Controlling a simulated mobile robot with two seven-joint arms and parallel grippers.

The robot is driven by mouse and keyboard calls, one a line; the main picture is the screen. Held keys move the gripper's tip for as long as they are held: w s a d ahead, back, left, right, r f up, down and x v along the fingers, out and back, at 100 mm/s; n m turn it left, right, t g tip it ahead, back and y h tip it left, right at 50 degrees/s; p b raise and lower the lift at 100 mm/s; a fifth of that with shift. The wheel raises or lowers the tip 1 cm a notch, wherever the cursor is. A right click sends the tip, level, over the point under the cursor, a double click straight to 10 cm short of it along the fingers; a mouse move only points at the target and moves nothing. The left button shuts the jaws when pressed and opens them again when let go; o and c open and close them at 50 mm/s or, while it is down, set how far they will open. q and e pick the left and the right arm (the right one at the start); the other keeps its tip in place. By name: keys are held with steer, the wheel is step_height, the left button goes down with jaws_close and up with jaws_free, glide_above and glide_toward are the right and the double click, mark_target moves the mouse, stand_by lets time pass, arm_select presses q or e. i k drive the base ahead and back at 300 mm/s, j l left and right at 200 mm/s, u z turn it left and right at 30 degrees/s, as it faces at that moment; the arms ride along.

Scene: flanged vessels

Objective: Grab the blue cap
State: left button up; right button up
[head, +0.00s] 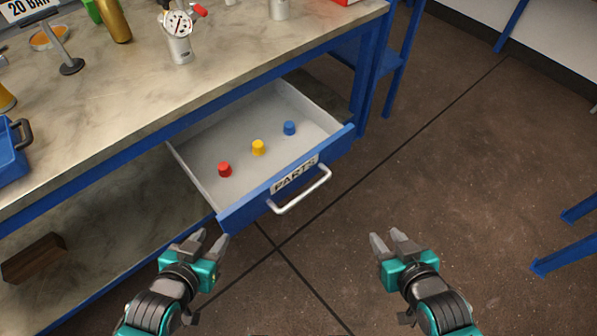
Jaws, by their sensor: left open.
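The blue cap (289,128) stands inside the open drawer (225,120), toward its right end. A yellow cap (258,148) and a red cap (225,170) stand to its left in a row. The drawer has a blue front marked PARTS and a pale handle (301,191). My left gripper (209,239) is open and empty, just in front of the drawer's left front corner. My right gripper (388,238) looks open and empty over the floor, to the right of and nearer than the handle. Neither gripper touches a cap.
The workbench top (110,105) overhangs the back of the drawer. It carries a gauge vessel (178,35), a blue bin (10,150) and other items. A brown block (33,258) lies on the lower shelf. Blue legs stand at right; the floor (450,150) between is clear.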

mark_target(289, 129)
steer(key=u, duration=0.6)
steer(key=l+u, duration=0.15)
steer(key=u, duration=0.25)
steer(key=i+l+u, duration=0.1)
steer(key=u, duration=0.3)
steer(key=l+u, duration=0.25)
steer(key=u, duration=0.15)
steer(key=l+u, duration=0.25)
steer(key=l, duration=0.2)
steer(key=k+l+u, duration=0.15)
steer(key=l+u, duration=0.15)
steer(key=k+l, duration=0.1)
steer(key=l, duration=0.35)
steer(key=k+l, duration=0.1)
steer(key=l, duration=0.35)
steer(key=l+u, duration=0.05)
